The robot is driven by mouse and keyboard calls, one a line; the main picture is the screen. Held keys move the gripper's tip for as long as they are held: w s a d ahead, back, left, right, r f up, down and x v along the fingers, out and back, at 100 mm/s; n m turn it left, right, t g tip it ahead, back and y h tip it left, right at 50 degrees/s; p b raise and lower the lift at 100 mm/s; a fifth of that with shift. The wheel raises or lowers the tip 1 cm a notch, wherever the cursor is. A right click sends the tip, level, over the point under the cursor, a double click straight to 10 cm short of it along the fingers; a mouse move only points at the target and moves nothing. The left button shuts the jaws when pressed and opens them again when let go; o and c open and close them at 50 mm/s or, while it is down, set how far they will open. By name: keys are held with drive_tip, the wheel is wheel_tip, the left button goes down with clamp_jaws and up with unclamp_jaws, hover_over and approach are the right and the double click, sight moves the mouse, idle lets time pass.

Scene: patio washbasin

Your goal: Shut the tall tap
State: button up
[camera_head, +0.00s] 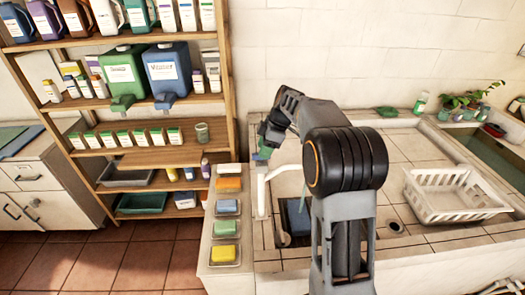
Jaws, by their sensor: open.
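The tall tap (261,190) is a slim white post at the left of the tiled counter, with its spout (283,171) reaching right over a dark sunken basin (293,218). My gripper (265,146) is at the top of this tap, pointing down, and is open. A small greenish piece shows at the gripper's tips; I cannot tell whether it is the tap's handle, or whether the jaws touch it. My own arm hides part of the counter and the basin's right side.
Several coloured sponges in trays (226,228) line the ledge left of the tap. A shelf (150,107) with bottles and canisters stands at the left. A white basket (452,195) sits on the counter at the right. A green cloth (386,111) lies at the back.

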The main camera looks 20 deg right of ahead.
drive_tip(key=shift+x, duration=1.05)
clamp_jaws()
